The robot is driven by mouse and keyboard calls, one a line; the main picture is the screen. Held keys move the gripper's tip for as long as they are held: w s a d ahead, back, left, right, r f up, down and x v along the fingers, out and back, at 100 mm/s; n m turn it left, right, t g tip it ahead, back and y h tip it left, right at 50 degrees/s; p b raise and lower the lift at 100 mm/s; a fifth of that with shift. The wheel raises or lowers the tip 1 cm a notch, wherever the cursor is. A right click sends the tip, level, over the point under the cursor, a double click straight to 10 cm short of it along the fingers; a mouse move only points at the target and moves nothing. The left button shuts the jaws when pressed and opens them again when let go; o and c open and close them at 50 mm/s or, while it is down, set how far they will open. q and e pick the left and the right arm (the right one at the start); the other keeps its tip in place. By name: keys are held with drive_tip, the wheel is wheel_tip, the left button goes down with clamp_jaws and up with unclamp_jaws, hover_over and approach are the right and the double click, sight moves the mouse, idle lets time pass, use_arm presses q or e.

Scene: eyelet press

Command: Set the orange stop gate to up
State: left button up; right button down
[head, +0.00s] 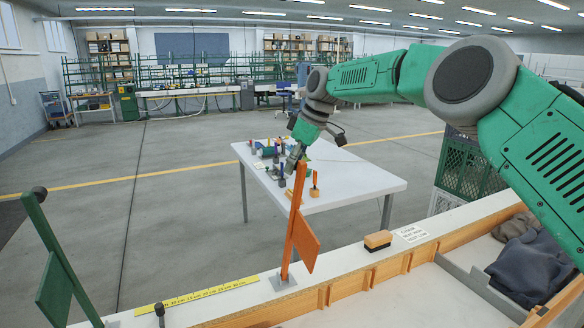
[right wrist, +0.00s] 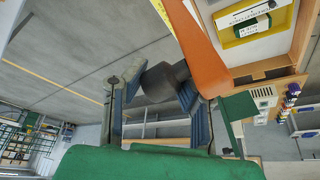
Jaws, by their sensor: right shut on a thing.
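The orange stop gate (head: 296,222) is an orange bar with an orange plate low on its right side. It rises from a grey base plate on the white ledge and stands near upright, its top leaning slightly right. My right gripper (head: 294,158) is at the top end of the bar. In the right wrist view, the orange bar (right wrist: 200,45) runs down from the top, and my right gripper's fingers (right wrist: 155,105) are on both sides of its dark knob (right wrist: 165,82), shut on it. In the head view the knob is hidden by the gripper. My left gripper is out of view.
A similar green gate (head: 55,262) with a dark knob leans left at the left front. A yellow ruler (head: 197,293) and an orange-brown block (head: 378,240) lie on the ledge. A white table (head: 360,182) with small items stands behind. Dark cloth (head: 530,262) lies in the right bin.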

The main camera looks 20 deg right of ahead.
drive_tip(key=shift+w+d+r, duration=0.1)
drive_tip(key=shift+d+r, duration=0.1)
drive_tip(key=shift+r, duration=0.1)
drive_tip(key=c, duration=1.3)
unclamp_jaws()
drive_tip(key=shift+o, duration=0.2)
drive_tip(key=shift+s+d, duration=0.15)
drive_tip(key=shift+s, duration=0.05)
drive_tip(key=v, duration=1.1)
drive_tip(key=shift+d+r, duration=0.15)
drive_tip(key=shift+r, duration=0.2)
drive_tip(key=shift+s, duration=0.15)
